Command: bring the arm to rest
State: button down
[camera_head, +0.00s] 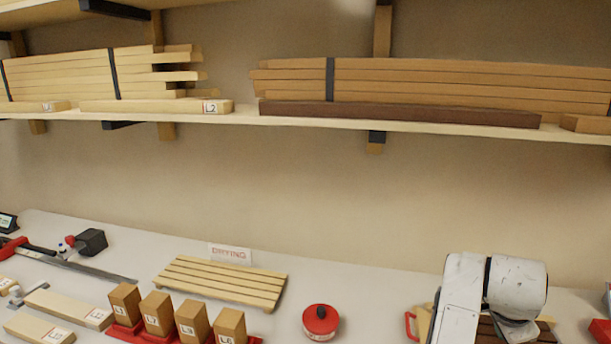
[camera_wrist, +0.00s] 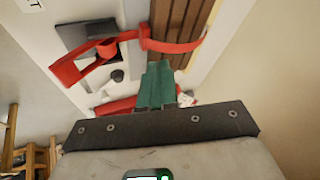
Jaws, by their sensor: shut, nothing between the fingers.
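My gripper shows in the wrist view with its green fingers (camera_wrist: 159,72) together and nothing between them. The fingers point over the white bench (camera_wrist: 215,40), toward a red band-like piece (camera_wrist: 175,46) and brown slats (camera_wrist: 182,18). I cannot tell how high above them the fingers are. In the head view my white arm is at the lower right, and my fingers are not visible there.
The head view shows a slatted drying rack (camera_head: 222,283), wooden blocks (camera_head: 192,320) in red holders, a red-lidded round tin (camera_head: 320,321) and a clamp (camera_head: 75,267). A shelf (camera_head: 250,116) with stacked boards runs above. Bench around the tin is clear.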

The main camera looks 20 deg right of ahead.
jog(key=s+a+f+n+t+y, duration=0.1)
jog(key=s+a+f+n+y, duration=0.2)
jog(key=a+n, duration=0.5)
jog(key=s+a+f+n+t+y, duration=0.1)
jog(key=s+a+f+n, duration=0.3)
jog(key=a+f+n, duration=0.45)
jog(key=s+a+f+n+t+y, duration=0.1)
jog(key=s+a+f+n+y, duration=0.15)
jog(key=a+n, duration=0.55)
jog(key=s+f+m+g+b, duration=0.1)
jog(key=s+f+m+g, duration=0.2)
jog(key=s+f, duration=0.4)
jog(key=s+g+h, duration=0.1)
jog(key=s, duration=0.2)
jog(key=shift+s+a+b, duration=0.35)
jog(key=shift+s+b, duration=0.05)
